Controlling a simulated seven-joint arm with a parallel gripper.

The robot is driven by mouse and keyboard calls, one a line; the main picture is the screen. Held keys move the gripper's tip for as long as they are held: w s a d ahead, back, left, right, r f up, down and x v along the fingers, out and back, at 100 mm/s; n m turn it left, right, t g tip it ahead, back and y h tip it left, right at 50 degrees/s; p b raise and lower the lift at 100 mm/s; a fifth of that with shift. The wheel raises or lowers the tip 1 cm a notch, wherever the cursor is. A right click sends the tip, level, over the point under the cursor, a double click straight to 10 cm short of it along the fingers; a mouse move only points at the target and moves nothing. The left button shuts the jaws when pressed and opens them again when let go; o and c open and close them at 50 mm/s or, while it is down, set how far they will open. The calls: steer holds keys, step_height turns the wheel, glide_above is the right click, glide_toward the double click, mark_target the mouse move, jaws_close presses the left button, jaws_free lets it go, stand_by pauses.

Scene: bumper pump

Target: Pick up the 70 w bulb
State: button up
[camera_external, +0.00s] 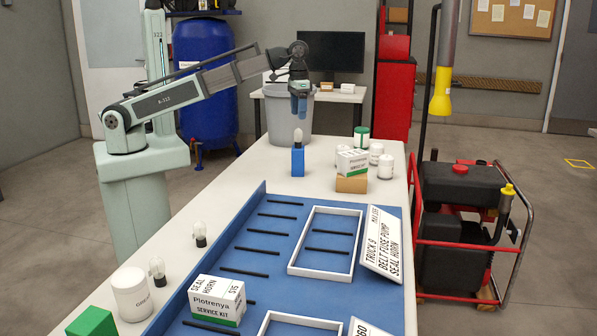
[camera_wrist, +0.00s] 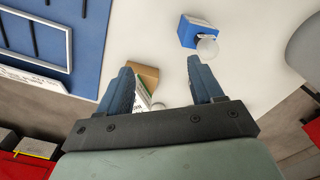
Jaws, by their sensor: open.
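A clear bulb (camera_external: 298,138) stands upright on a small blue box (camera_external: 298,162) near the far end of the white table. The same bulb (camera_wrist: 208,47) and blue box (camera_wrist: 194,29) show at the top of the wrist view. Two more bulbs stand upright on the table's left side, one (camera_external: 200,233) behind the other (camera_external: 157,269). I cannot read any wattage, so I cannot tell which is the 70 w bulb. My gripper (camera_external: 299,104) points down, open and empty, above the blue box's area; its fingers (camera_wrist: 159,69) are apart in the wrist view.
A grey bin (camera_external: 280,115) stands behind the blue box. A white carton (camera_external: 352,162) on a tan block (camera_external: 351,183) and several jars stand to the right. A blue tray (camera_external: 268,222) with white frames, a service kit box (camera_external: 216,299) and a jar (camera_external: 132,294) lie nearer.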

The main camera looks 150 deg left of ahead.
steer(key=w+d+f+m, duration=0.2)
steer(key=w+d+m, duration=0.1)
steer(key=w+d, duration=0.95)
steer(key=m, duration=1.6)
glide_toward(155, 259)
steer(key=shift+s+f, duration=0.1)
steer(key=shift+f, duration=5.9)
steer(key=shift+c, duration=0.4)
steer(key=c, duration=1)
